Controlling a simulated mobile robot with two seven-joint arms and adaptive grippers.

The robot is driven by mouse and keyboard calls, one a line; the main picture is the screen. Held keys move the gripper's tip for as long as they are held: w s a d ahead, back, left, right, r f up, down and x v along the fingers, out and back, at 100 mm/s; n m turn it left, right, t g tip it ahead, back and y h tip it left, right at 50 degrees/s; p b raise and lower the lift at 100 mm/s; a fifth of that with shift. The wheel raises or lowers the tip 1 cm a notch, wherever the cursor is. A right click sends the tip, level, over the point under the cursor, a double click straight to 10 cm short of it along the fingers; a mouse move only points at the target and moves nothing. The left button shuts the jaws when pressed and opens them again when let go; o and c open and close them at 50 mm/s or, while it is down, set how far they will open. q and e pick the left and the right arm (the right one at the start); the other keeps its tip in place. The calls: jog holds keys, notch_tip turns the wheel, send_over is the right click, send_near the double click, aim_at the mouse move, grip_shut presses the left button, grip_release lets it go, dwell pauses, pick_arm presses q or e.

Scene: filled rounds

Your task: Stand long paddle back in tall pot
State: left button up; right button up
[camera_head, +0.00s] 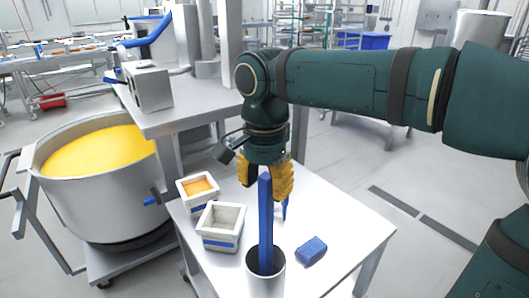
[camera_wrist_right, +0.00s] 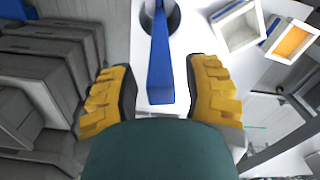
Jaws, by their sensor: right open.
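The long blue paddle (camera_head: 265,225) stands nearly upright in the tall metal pot (camera_head: 267,285), its lower end hidden inside. My right gripper (camera_head: 266,184) is open, its yellow fingers either side of the paddle's upper end. In the right wrist view the paddle (camera_wrist_right: 161,70) runs from the pot's dark mouth (camera_wrist_right: 172,15) to between the open fingers (camera_wrist_right: 160,98), with a gap on both sides. No finger visibly touches it. My left gripper is in no view.
Left of the pot, a pale square container (camera_head: 221,243) and one with orange filling (camera_head: 184,200) stand on the white table (camera_head: 345,232). A blue block (camera_head: 312,250) lies right of the pot. A big vat (camera_head: 95,205) of yellow filling stands at left.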

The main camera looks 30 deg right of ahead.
notch_tip(320, 180, up, 10)
jog(key=shift+f, duration=0.2)
dwell(0.6)
